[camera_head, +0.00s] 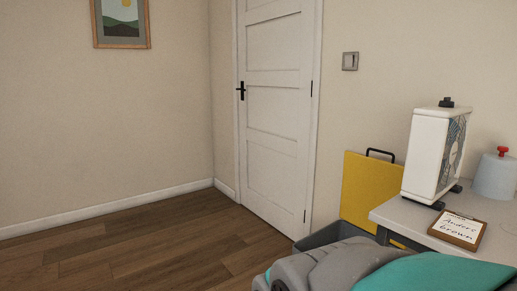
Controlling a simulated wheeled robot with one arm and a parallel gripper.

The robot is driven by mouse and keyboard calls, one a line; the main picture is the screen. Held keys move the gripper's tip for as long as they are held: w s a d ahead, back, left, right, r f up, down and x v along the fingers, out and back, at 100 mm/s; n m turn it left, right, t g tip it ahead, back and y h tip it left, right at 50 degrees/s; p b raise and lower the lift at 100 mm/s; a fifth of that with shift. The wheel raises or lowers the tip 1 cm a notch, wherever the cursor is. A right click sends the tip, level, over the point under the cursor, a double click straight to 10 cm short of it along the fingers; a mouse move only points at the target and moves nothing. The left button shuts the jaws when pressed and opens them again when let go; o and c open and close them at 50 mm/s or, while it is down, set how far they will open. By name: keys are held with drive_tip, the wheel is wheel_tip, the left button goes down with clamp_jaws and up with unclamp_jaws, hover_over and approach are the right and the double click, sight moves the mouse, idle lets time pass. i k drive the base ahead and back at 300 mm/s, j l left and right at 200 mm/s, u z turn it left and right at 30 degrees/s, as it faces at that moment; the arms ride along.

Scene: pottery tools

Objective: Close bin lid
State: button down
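The bin's yellow lid (366,192) stands open, upright against the wall in the right half of the view. A black handle (381,153) sits at its top edge. The dark grey bin (331,234) shows only as a strip of rim and wall below the lid. The rest of the bin is hidden behind my grey and teal arm parts at the bottom right. My gripper is not in view, so I cannot tell its place relative to the lid.
A light table (396,214) stands right of the bin, bearing a white box-shaped device (427,155), a clipboard (457,229) and a grey container with a red knob (496,178). A closed white door (275,110) is behind. The wooden floor (150,255) at left is clear.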

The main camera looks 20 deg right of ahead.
sight(367, 182)
drive_tip(key=i+j+u, duration=0.1)
drive_tip(key=i, duration=0.3)
drive_tip(key=i+j, duration=0.15)
drive_tip(key=i, duration=0.3)
drive_tip(key=i+z, duration=0.25)
drive_tip(key=z, duration=0.2)
drive_tip(key=i+z, duration=0.2)
drive_tip(key=z, duration=0.25)
drive_tip(key=i+j+z, duration=0.1)
drive_tip(key=z, duration=0.35)
drive_tip(key=i+j, duration=0.05)
drive_tip(key=i, duration=0.05)
